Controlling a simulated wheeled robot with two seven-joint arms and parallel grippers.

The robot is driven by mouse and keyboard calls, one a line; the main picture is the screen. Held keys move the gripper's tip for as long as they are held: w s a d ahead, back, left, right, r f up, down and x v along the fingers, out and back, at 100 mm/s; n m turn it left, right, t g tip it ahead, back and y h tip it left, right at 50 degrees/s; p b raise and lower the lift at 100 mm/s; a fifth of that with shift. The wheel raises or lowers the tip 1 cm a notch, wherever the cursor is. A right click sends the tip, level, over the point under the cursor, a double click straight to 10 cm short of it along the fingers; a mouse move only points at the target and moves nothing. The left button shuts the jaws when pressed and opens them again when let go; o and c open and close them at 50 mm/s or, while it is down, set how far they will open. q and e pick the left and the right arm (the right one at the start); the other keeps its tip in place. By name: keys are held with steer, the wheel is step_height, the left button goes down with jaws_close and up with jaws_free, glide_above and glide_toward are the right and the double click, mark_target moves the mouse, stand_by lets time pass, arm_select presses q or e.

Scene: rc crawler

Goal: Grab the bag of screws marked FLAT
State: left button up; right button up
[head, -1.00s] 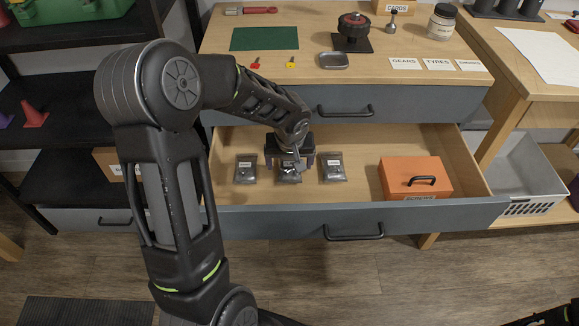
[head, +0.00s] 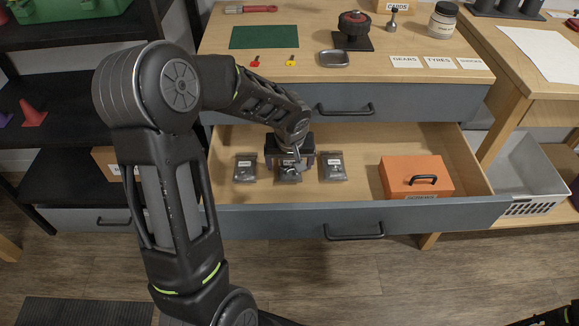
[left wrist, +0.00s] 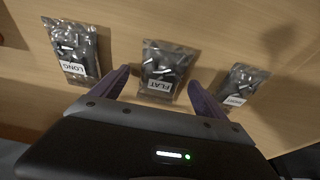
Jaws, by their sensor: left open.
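The FLAT bag (left wrist: 165,68), a clear bag of dark screws with a white label, lies on the drawer floor, in the middle of three bags. In the head view this middle bag (head: 289,175) is partly hidden under my left gripper (head: 290,165). In the left wrist view my left gripper (left wrist: 157,90) is open, with one finger on each side of the FLAT bag's label end. I cannot tell whether the fingers touch it. The LONG bag (left wrist: 75,48) lies to its left in that view, and a third bag (left wrist: 241,86) to its right.
The open drawer (head: 270,218) has a grey front with a black handle. An orange box (head: 415,172) stands in its right part. The workbench top (head: 400,35) above holds several small items. Drawer floor between the bags and the box is clear.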

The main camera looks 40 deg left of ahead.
stand_by(0.3)
arm_select(q)
steer(key=c, duration=1.5)
steer(key=shift+o, duration=0.2)
steer(key=shift+r, duration=0.1)
steer(key=shift+r+p, duration=0.25)
steer(key=shift+p, duration=0.25)
steer(key=shift+r, duration=0.3)
step_height(320, 180, up, 27)
steer(key=p, duration=0.5)
steer(key=shift+r, duration=0.15)
